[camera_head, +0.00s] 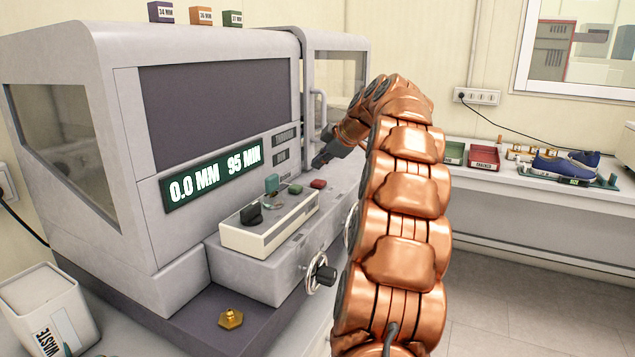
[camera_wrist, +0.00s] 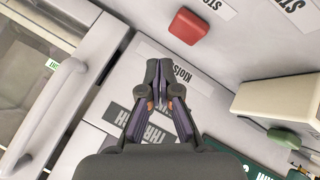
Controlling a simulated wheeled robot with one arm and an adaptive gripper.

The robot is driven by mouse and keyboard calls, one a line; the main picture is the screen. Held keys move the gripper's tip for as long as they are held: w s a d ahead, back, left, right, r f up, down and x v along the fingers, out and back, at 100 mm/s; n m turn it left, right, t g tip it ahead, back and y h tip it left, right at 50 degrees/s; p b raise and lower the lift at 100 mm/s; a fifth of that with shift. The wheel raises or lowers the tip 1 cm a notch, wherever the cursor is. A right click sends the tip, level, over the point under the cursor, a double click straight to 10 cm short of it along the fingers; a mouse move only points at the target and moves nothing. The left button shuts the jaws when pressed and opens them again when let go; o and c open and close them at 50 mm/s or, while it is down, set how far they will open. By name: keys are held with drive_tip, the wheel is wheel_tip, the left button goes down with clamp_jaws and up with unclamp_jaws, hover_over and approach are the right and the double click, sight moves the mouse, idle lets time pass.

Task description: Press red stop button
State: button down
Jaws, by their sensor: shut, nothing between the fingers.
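The red stop button (camera_head: 318,184) sits on the machine's front ledge, to the right of a green button (camera_head: 295,189). In the wrist view the red button (camera_wrist: 189,26) is a raised red block beside a printed label, ahead and a little right of the fingertips. My gripper (camera_head: 320,161) is shut and empty, above the ledge near the machine's door and apart from the red button. In the wrist view its fingertips (camera_wrist: 159,70) meet over a label on the grey panel.
A cream control box (camera_head: 268,226) with a dark knob (camera_head: 251,214) stands on the ledge. A handwheel (camera_head: 322,273) juts out below. A door handle (camera_wrist: 47,117) lies left of my gripper. A side bench holds a blue shoe (camera_head: 558,165).

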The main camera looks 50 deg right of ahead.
sight(320, 182)
drive_tip(key=shift+r+p, duration=0.3)
drive_tip(key=shift+r, duration=1.2)
